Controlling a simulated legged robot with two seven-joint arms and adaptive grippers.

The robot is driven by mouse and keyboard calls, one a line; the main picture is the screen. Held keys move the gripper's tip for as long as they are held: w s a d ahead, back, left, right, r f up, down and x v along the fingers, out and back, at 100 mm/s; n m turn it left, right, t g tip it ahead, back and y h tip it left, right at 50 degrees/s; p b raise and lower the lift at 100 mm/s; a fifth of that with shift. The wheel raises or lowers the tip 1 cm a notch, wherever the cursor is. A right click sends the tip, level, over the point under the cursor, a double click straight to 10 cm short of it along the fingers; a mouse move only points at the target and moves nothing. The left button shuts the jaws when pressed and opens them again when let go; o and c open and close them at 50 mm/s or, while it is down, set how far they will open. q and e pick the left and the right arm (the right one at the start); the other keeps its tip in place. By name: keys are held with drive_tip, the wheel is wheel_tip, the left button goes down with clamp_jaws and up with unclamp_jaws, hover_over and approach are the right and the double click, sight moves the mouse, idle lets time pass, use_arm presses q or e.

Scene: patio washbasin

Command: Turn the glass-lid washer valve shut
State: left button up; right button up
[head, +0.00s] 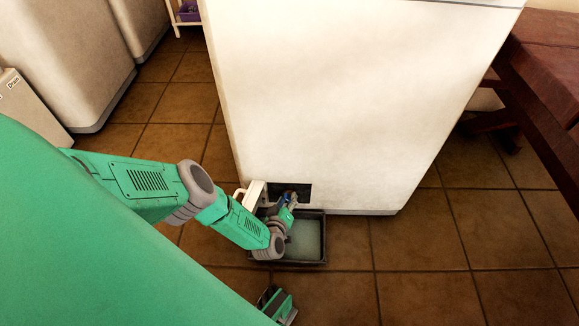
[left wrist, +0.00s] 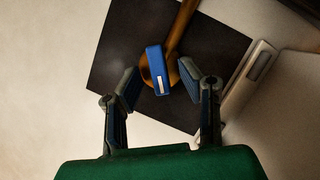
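The glass-lid washer (head: 340,90) is the big white cabinet; its lid is out of frame. A dark opening (head: 304,190) sits low on its front. In the left wrist view the valve's blue handle (left wrist: 156,72), with a white stripe, sits on a brass pipe (left wrist: 183,30) before the dark recess (left wrist: 110,60). My left gripper (head: 288,196) is at the opening. Its open fingers (left wrist: 160,88) are on either side of the handle, with a gap on each side. A green and dark part at the bottom edge, possibly my right gripper (head: 279,304), is partly hidden.
A white flap (head: 254,194) stands open left of the opening; it shows at right in the left wrist view (left wrist: 248,80). A dark tray (head: 322,252) holding pale liquid lies below. Other white machines (head: 60,50) stand left, a reddish wooden table (head: 545,75) right. Tiled floor is clear in front.

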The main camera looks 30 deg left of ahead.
use_arm(q)
clamp_jaws()
drive_tip(key=shift+s+a, duration=0.1)
drive_tip(key=shift+s+a+f+n+t+h, duration=0.15)
drive_tip(key=shift+n+t+h, duration=0.35)
drive_tip(key=shift+n, duration=0.65)
drive_tip(key=shift+d+f+n+t+h, duration=0.1)
drive_tip(key=shift+f+n+t+h, duration=0.1)
drive_tip(key=shift+n+t, duration=0.75)
drive_tip(key=shift+a+n, duration=0.1)
drive_tip(key=shift+n, duration=0.5)
unclamp_jaws()
